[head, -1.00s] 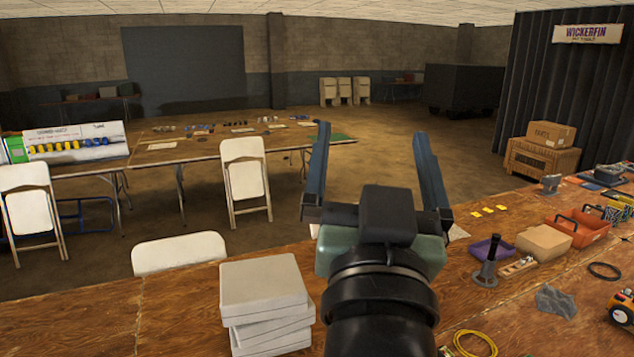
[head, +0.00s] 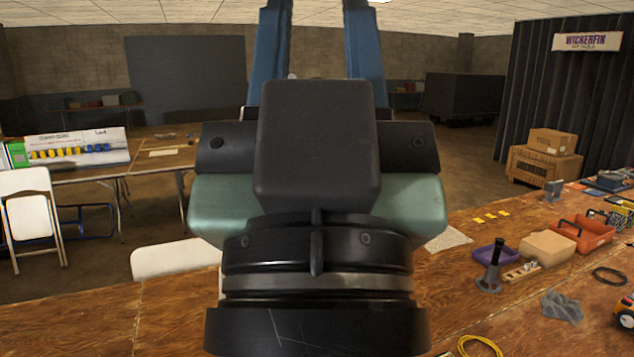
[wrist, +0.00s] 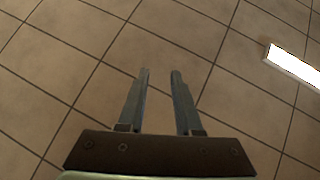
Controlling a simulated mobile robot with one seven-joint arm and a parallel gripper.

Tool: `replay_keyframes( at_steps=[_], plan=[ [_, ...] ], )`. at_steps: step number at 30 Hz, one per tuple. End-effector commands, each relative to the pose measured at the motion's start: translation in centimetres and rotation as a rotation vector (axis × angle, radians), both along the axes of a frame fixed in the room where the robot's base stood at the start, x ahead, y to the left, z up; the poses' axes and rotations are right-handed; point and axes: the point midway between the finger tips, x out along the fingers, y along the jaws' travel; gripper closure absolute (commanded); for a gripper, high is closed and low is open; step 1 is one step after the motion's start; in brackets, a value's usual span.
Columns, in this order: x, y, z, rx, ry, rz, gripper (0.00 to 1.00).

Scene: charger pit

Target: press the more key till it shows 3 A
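My gripper (head: 315,6) is raised in front of the head camera, above the near wooden table. Its two blue-grey fingers stand apart with nothing between them. In the wrist view my gripper (wrist: 160,72) is also open and empty, with only ceiling tiles behind it. I cannot make out a more key or an ampere display in either view.
A ceiling light (wrist: 293,67) shows in the wrist view.

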Motion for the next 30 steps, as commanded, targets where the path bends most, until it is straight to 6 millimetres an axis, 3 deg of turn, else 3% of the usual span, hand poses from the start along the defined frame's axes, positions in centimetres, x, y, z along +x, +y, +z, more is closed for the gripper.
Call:
replay_keyframes(
  at_steps=[1, 5, 30],
  plan=[
    [0.03, -0.01, -0.03, 0.000, 0.001, 0.000, 0.77],
    [0.04, -0.01, -0.03, 0.000, 0.001, 0.000, 1.00],
    [0.04, -0.01, -0.03, 0.000, 0.001, 0.000, 1.00]
  ],
)
